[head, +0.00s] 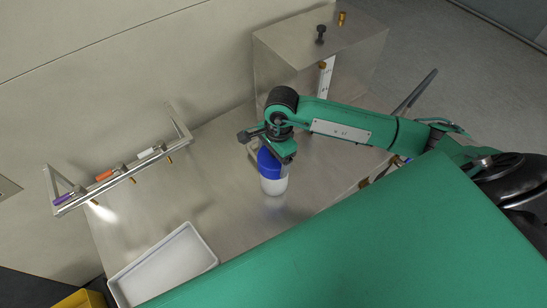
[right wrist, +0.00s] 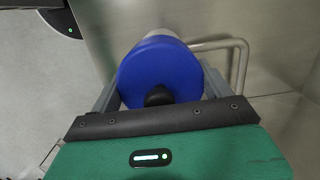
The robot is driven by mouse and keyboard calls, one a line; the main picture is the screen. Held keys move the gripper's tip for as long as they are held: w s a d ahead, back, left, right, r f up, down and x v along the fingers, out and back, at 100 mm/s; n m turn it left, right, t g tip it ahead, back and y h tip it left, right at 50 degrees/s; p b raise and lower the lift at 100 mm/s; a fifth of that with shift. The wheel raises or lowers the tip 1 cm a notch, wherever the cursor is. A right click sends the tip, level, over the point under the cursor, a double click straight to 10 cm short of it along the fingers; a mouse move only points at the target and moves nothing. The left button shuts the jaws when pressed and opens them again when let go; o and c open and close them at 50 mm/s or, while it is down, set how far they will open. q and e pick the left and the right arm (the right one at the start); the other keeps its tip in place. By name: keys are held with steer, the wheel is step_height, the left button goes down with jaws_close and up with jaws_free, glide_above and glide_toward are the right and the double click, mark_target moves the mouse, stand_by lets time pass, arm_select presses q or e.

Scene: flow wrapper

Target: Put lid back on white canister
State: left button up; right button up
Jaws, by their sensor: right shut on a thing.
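The white canister (head: 273,186) stands upright on the steel table. The blue lid (head: 269,163) is at the canister's top, directly above the white body, and looks in contact with it; I cannot tell whether it is fully seated. My right gripper (head: 267,146) reaches over from the right and is shut on the lid. In the right wrist view the round blue lid (right wrist: 160,72), with a black knob (right wrist: 158,96), sits between the fingers of the gripper (right wrist: 160,100). The canister body is mostly hidden there. My left gripper is not in view.
A white tray (head: 111,284) lies at the table's front left. A rack rail (head: 125,174) with several coloured items runs along the wall. A steel box (head: 345,50) with knobs stands behind my right arm. The table (head: 215,165) between rack and canister is clear.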

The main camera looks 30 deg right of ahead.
steer(key=shift+f+b, duration=0.25)
steer(key=shift+b, duration=0.7)
stand_by(1.2)
stand_by(0.4)
steer(key=o, duration=1)
steer(key=shift+o, duration=0.2)
steer(key=shift+r, duration=0.15)
steer(key=shift+r+p, duration=1.3)
steer(key=shift+r, duration=2.15)
jaws_close()
